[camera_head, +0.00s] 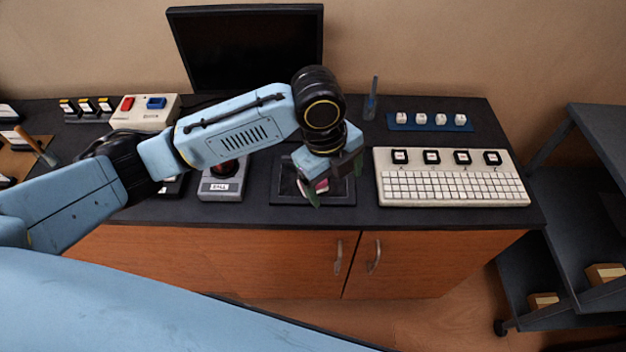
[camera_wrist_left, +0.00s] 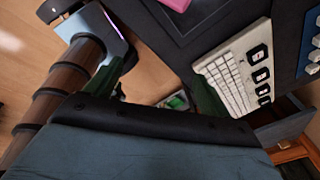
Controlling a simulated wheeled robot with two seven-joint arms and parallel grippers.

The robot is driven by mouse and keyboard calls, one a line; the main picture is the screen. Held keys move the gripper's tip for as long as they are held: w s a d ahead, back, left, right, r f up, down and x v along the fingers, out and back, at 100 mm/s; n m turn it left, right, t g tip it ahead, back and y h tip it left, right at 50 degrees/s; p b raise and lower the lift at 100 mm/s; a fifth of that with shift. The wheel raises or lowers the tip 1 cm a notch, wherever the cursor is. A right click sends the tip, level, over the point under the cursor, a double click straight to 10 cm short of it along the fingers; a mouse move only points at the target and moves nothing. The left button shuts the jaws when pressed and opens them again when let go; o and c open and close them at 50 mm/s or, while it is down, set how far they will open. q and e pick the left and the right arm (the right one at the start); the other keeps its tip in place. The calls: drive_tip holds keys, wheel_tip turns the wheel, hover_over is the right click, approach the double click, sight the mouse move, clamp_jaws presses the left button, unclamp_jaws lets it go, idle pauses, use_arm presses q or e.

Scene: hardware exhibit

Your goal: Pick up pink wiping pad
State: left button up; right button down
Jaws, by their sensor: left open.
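The pink wiping pad (camera_head: 322,185) lies on a dark framed panel (camera_head: 340,198) on the black counter, partly covered by my left gripper in the head view. In the left wrist view only a corner of the pink pad (camera_wrist_left: 177,4) shows at the top edge. My left gripper (camera_head: 336,182) is over the panel, close to the pad, with its dark green fingers apart and nothing seen between them. The fingers of my left gripper (camera_wrist_left: 163,86) also show in the wrist view. Whether a finger touches the pad cannot be told. My right gripper is out of view.
A white keyboard panel (camera_head: 455,188) stands right of the dark panel, and a grey joystick box (camera_head: 221,187) stands left. A blue strip with white cubes (camera_head: 430,124), a blue upright tool (camera_head: 371,102) and a monitor (camera_head: 248,45) stand behind. A dark shelf cart (camera_head: 590,210) is at right.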

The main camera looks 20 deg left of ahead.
use_arm(q)
drive_tip(key=w+a+r+m+y, duration=0.2)
drive_tip(key=w+a+r+m, duration=0.1)
drive_tip(key=w+a+r, duration=0.25)
drive_tip(key=f, duration=0.3)
drive_tip(key=f+b, duration=0.1)
drive_tip(key=f, duration=0.5)
drive_tip(key=shift+a+f, duration=0.25)
drive_tip(key=shift+f, duration=0.15)
wheel_tip(320, 180, down, 4)
drive_tip(key=shift+r+b, duration=0.2)
drive_tip(key=shift+b, duration=0.35)
drive_tip(key=shift+f, duration=0.3)
drive_tip(key=c, duration=1.1)
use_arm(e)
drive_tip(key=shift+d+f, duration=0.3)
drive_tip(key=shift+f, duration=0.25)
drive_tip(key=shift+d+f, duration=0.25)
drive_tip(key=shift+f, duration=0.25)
use_arm(q)
drive_tip(key=shift+o, duration=0.2)
drive_tip(key=shift+r, duration=0.1)
